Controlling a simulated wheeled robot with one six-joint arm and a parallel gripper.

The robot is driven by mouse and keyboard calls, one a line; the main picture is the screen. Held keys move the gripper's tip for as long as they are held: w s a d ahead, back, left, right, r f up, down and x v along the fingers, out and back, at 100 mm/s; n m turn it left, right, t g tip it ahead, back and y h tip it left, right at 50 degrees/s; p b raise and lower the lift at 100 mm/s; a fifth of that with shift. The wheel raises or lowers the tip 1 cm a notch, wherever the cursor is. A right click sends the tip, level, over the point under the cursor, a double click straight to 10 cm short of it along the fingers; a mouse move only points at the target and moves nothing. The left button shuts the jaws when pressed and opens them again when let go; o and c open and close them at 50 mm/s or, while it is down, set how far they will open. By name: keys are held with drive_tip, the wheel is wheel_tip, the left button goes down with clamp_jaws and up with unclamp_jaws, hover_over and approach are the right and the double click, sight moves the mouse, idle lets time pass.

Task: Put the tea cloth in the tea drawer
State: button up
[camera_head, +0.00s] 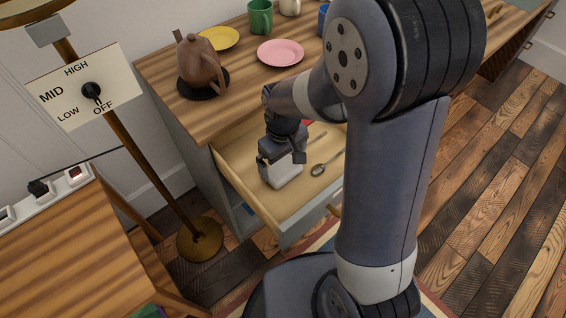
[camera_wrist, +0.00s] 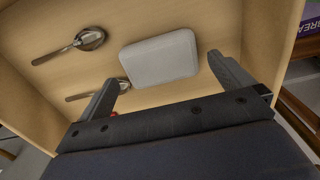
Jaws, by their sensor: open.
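The tea cloth, a folded pale grey-white block (camera_head: 285,174), lies in the open tea drawer (camera_head: 300,212). In the wrist view the cloth (camera_wrist: 160,60) rests flat on the drawer floor, with its near part around the level of my fingertips. My gripper (camera_head: 281,158) is inside the drawer, just above the cloth. In the wrist view my gripper (camera_wrist: 166,74) is open, one finger on each side of the cloth, with gaps on both sides. Whether the fingers touch the cloth in the head view is hidden.
A spoon (camera_head: 319,169) lies in the drawer beside the cloth; another utensil (camera_wrist: 92,92) is partly hidden by a finger. The counter above holds a brown teapot (camera_head: 201,62), a pink plate (camera_head: 281,53), a yellow plate (camera_head: 219,38) and cups. A lamp pole (camera_head: 150,165) stands left.

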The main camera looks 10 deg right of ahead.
sight(283, 169)
wheel_tip(283, 169, up, 9)
drive_tip(key=p, duration=0.2)
drive_tip(key=shift+r, duration=0.15)
idle(1.2)
